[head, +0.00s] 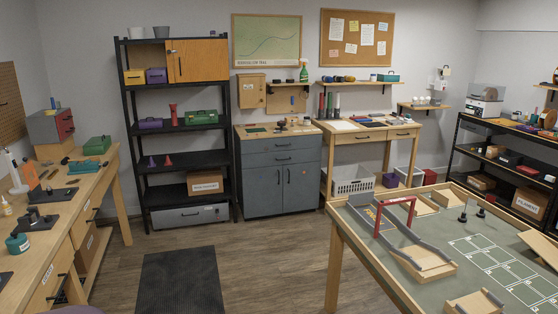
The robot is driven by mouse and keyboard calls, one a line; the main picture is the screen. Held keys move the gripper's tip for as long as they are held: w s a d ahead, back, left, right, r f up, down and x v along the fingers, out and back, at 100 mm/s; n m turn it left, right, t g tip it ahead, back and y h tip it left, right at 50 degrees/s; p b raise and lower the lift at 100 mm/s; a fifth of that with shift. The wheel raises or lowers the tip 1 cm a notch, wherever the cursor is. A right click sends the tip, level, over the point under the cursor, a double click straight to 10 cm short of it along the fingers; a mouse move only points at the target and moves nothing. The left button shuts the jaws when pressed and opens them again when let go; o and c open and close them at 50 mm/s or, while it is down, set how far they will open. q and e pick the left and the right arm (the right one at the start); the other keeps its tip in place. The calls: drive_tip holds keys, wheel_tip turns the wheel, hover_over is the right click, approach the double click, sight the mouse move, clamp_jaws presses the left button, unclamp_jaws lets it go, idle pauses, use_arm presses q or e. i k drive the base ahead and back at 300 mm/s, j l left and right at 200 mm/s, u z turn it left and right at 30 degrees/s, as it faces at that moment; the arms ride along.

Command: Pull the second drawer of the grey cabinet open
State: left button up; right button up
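The grey cabinet (251,176) stands against the back wall, between the black shelf and a wooden desk. It has a light wooden top, two drawers stacked one above the other, and two doors below. The second drawer (268,159) is the lower one, with a dark bar handle (283,159). It looks flush with the front, as does the upper drawer (262,146). The cabinet is far across the room. Neither of my grippers shows in the head view.
A workbench (112,158) runs along the left. A large track table (337,222) fills the front right. A black shelf (143,192) stands left of the cabinet, and a white basket (352,181) is to its right.

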sight(292, 156)
drive_tip(key=i+u, duration=0.2)
drive_tip(key=i, duration=0.6)
drive_tip(key=i+u, duration=0.2)
drive_tip(key=i, duration=0.65)
drive_tip(key=i+j, duration=0.1)
drive_tip(key=i, duration=0.55)
drive_tip(key=i+z, duration=0.1)
drive_tip(key=i, duration=0.55)
drive_tip(key=i+j, duration=0.2)
drive_tip(key=i, duration=0.45)
drive_tip(key=i+j, duration=0.15)
drive_tip(key=i, duration=0.5)
drive_tip(key=i+j+z, duration=0.1)
drive_tip(key=i, duration=0.55)
drive_tip(key=i+l+z, duration=0.15)
drive_tip(key=i+z, duration=0.25)
drive_tip(key=i+l+z, duration=0.1)
drive_tip(key=z, duration=0.35)
drive_tip(key=i+j+z, duration=0.1)
drive_tip(key=i+z, duration=0.3)
drive_tip(key=i+j+z, duration=0.15)
drive_tip(key=i+z, duration=0.25)
drive_tip(key=i+j+z, duration=0.2)
drive_tip(key=z, duration=0.25)
drive_tip(key=i+l+u, duration=0.5)
drive_tip(key=u, duration=0.2)
drive_tip(key=i+l+u, duration=0.2)
drive_tip(key=l+u, duration=0.2)
drive_tip(key=u, duration=1.45)
